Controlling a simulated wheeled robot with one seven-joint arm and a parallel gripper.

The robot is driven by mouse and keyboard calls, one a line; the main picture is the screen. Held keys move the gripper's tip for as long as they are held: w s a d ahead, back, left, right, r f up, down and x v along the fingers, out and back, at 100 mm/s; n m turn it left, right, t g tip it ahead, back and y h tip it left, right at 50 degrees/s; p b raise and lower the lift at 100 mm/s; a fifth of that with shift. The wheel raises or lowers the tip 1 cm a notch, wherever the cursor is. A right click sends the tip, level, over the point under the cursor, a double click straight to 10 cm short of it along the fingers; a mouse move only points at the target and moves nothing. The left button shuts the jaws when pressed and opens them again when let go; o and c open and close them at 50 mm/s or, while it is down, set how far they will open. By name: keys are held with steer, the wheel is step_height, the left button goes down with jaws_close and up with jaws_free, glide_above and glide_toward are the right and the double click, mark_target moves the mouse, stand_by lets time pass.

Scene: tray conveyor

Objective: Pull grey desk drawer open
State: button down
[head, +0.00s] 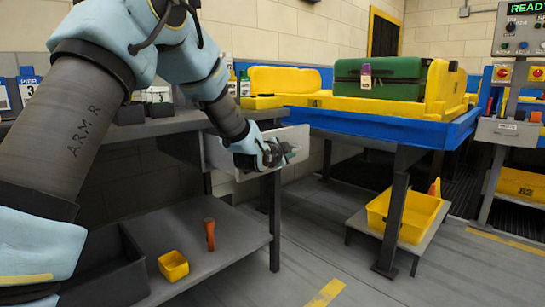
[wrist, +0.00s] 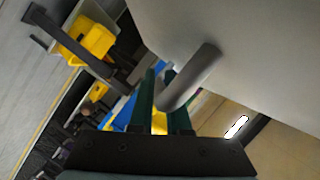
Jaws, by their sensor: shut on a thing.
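The grey drawer's flat, pale front (head: 222,156) sits under the right end of the dark desk top (head: 185,124). In the wrist view the drawer front (wrist: 255,45) fills the upper right, with its grey bar handle (wrist: 200,70) standing out from it. My gripper (head: 284,153) is at the drawer front in the head view. Its two dark green fingers (wrist: 160,80) are shut on the handle in the wrist view. My gripper hides part of the front and the handle in the head view.
A lower shelf (head: 225,228) holds a small yellow bin (head: 173,266), an orange-brown object (head: 209,234) and a dark tray (head: 105,270). Right of the drawer, a blue-edged conveyor (head: 400,128) carries a green suitcase (head: 398,82) in a yellow tray. The floor in front is clear.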

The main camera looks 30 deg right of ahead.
steer(key=s+d+b, duration=0.1)
steer(key=s, duration=0.6)
steer(key=shift+s+d, duration=0.2)
steer(key=c, duration=0.9)
jaws_free()
steer(key=p+v, duration=0.1)
steer(key=v, duration=0.9)
steer(key=shift+s+a+r, duration=0.15)
steer(key=shift+s+a, duration=0.1)
steer(key=shift+a, duration=0.05)
